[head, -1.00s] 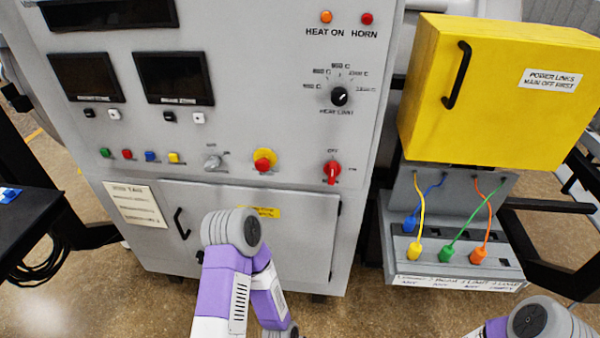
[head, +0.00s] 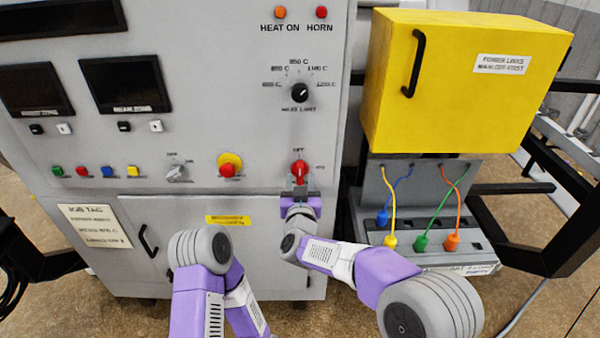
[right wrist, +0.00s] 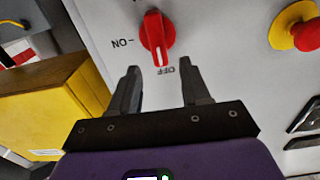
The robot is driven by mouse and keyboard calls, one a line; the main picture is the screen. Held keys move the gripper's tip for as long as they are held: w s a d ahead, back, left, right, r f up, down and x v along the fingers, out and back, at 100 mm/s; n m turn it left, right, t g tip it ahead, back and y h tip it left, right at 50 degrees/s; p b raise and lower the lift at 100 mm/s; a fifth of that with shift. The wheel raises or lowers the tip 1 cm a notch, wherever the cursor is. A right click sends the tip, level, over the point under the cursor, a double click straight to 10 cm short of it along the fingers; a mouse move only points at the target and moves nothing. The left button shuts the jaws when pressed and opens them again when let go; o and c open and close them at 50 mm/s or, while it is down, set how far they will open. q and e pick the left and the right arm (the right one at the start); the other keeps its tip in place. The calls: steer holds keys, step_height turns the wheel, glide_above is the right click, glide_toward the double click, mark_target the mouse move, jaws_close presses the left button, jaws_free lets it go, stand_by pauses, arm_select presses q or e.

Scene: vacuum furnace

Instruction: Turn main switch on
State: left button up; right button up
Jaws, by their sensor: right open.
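The main switch is a red rotary knob (head: 299,170) on the grey cabinet front, with OFF above it and ON to its right. In the right wrist view the knob (right wrist: 156,38) appears upside down, and the white mark on its bar is at the OFF label. My right gripper (head: 299,188) is just below the knob in the head view. In the right wrist view its two fingers (right wrist: 158,75) are open and empty, apart from the knob, with the knob ahead between their lines. My left arm shows at the bottom, but its gripper is out of view.
A red mushroom button (head: 228,168) on a yellow collar sits left of the switch. The heat limit dial (head: 299,92) is above it. A yellow box (head: 463,85) and a socket panel with coloured cables (head: 422,242) stand to the right.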

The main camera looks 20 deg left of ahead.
mark_target(300, 171)
steer(key=shift+x, duration=2.35)
jaws_close()
